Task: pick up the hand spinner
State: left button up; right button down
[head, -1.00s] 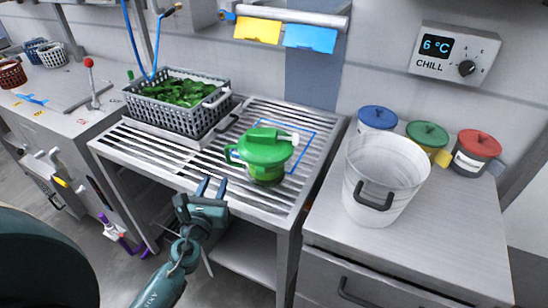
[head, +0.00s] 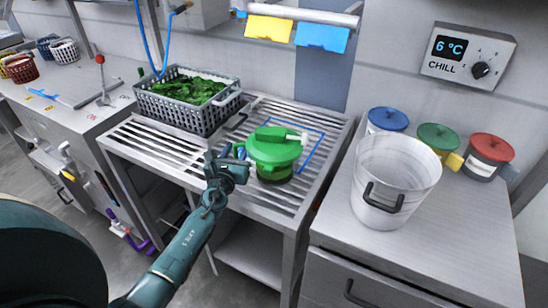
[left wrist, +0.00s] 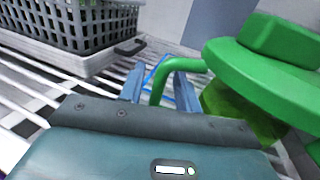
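The hand spinner (head: 274,151) is a green-lidded tub with a crank on top and a green side handle. It stands upright on the slatted rack, inside a blue outline. In the left wrist view its lid (left wrist: 268,62) fills the right side, and its handle (left wrist: 188,65) curves down between my fingers. My left gripper (head: 232,153) is at the spinner's left side, at the handle. In the left wrist view the blue fingers of the left gripper (left wrist: 159,88) are apart, one on each side of the handle. I cannot tell whether they touch it. My right gripper is out of view.
A grey basket of greens (head: 191,98) stands behind left on the slatted rack (head: 160,150). A clear bucket (head: 392,185) with a dark handle stands on the right counter, before blue, green and red lidded tubs. The rack's front is bare.

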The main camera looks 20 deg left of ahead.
pick_arm(q)
jog(key=shift+c, duration=0.2)
grip_shut()
dwell(0.4)
jog(key=shift+r, duration=0.1)
